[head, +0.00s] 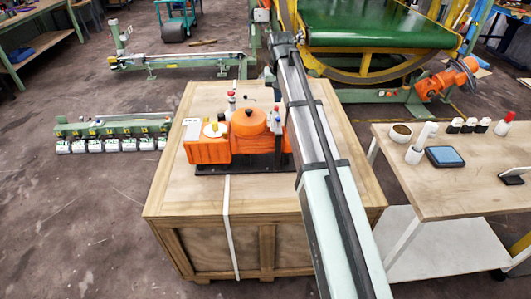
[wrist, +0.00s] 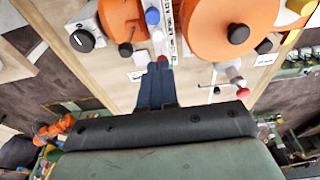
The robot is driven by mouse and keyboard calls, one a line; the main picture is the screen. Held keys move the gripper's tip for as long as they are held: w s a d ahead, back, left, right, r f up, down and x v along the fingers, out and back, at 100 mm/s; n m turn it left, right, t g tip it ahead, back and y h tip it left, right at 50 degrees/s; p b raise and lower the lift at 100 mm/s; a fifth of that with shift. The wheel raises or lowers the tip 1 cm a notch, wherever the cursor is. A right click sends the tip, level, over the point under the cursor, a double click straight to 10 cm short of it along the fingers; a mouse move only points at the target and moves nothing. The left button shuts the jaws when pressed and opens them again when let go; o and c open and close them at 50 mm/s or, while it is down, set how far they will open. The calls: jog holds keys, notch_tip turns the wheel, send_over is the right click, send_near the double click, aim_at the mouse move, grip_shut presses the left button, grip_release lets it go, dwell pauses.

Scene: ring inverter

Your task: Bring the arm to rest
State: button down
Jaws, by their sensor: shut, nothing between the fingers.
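My gripper (wrist: 160,66) shows in the wrist view with its dark fingers together and nothing between them. The fingertips appear in front of an orange machine (wrist: 228,25) with knobs and small coloured caps; I cannot tell the gap. A red cap (wrist: 162,59) shows right at the fingertips, and contact cannot be told. In the head view, the orange machine (head: 209,151) stands on a wooden crate (head: 190,200). My arm reaches over the right side of the crate and hides part of the machine. The gripper itself is not clearly visible there.
A workbench (head: 450,195) at the right holds a blue-topped scale (head: 445,156), a bowl (head: 401,131) and several small bottles. A green conveyor (head: 375,28) stands behind. A green rack (head: 110,130) is on the floor at the left.

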jog(key=shift+r, duration=0.3)
